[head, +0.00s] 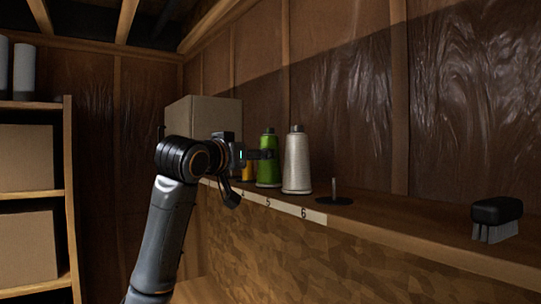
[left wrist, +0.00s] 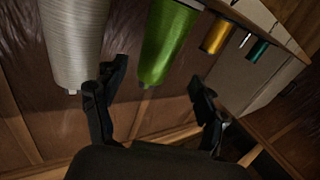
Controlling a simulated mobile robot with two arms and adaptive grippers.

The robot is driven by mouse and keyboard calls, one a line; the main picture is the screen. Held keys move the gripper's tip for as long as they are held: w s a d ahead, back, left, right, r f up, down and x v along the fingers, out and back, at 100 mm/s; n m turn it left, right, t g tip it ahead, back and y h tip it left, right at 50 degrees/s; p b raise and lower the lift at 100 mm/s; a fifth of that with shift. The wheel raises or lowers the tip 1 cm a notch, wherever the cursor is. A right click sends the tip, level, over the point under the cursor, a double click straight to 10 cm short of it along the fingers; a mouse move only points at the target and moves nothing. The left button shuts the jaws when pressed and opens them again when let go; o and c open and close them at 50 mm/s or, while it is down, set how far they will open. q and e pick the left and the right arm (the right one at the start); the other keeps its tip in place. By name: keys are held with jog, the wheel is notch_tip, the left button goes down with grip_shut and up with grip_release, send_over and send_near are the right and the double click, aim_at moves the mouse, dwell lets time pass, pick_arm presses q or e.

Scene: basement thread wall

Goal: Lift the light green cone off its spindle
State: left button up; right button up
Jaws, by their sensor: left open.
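The green cone (head: 267,172) stands upright on the shelf above the label 5, between a yellow cone and a pale grey cone. It also shows in the left wrist view (left wrist: 168,42), hanging in from the top edge. My left gripper (head: 264,154) is level with the upper part of the green cone, and a finger overlaps it in the head view. In the left wrist view the fingers (left wrist: 158,82) are open, with the green cone's narrow end between them. I cannot tell whether either finger touches it. Its spindle is hidden. My right gripper is not in view.
The grey cone (head: 297,165) stands close on the right, near the left finger in the wrist view. The yellow cone (left wrist: 215,36) and a teal cone (left wrist: 258,51) are on the other side. A bare spindle (head: 335,188), a brush (head: 496,216) and a cardboard box (head: 204,117) are also there.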

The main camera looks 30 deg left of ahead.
aim_at(264, 144)
pick_arm(q)
jog(key=w+p, duration=0.1)
jog(key=w, duration=0.2)
jog(key=shift+a+r, duration=0.1)
jog(key=w+p, duration=0.4)
jog(key=w, duration=0.1)
jog(key=shift+a+r, duration=0.3)
jog(key=shift+w+f, duration=0.1)
jog(key=shift+w, duration=0.05)
jog(key=shift+c, duration=0.4)
jog(key=c, duration=1.3)
jog(key=shift+r, duration=0.85)
notch_tip(264, 144, up, 8)
jog(key=shift+r+b, duration=0.25)
jog(key=shift+b, duration=0.75)
